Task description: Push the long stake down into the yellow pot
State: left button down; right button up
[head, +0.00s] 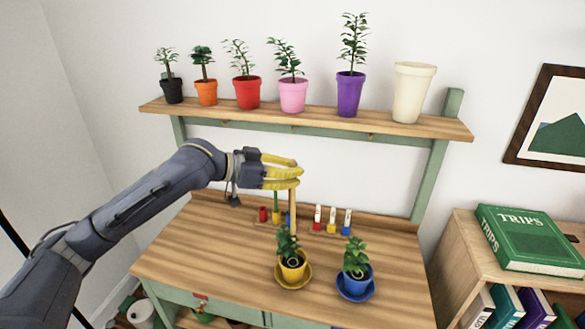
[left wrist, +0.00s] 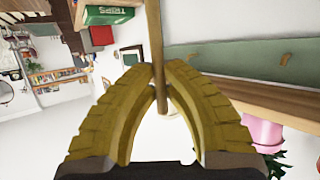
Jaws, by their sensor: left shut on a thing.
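The long stake (head: 293,212) is a thin, tan, upright rod. My left gripper (head: 298,176), with yellow fingers, is shut on its upper part above the bench. In the left wrist view the stake (left wrist: 154,40) passes between the two curved fingers (left wrist: 160,78). Its lower end goes down toward the leafy plant in the yellow pot (head: 293,270); leaves hide that end, so I cannot tell whether it is in the soil. The pot stands on a yellow saucer (head: 306,278) on the wooden bench. My right gripper is not in view.
A blue pot (head: 355,279) with a plant stands close on the right. Behind are small coloured labels or tools (head: 332,219) in a row. A shelf (head: 300,117) with several potted plants and an empty cream pot (head: 411,92) is above. The bench's left side is clear.

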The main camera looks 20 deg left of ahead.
pick_arm(q)
notch_tip(320, 180, down, 7)
jog(key=shift+r, duration=0.15)
dwell(0.7)
notch_tip(320, 180, down, 6)
dwell(5.2)
jog(key=c, duration=1.4)
grip_release()
jog(key=shift+c, duration=0.2)
notch_tip(320, 180, up, 10)
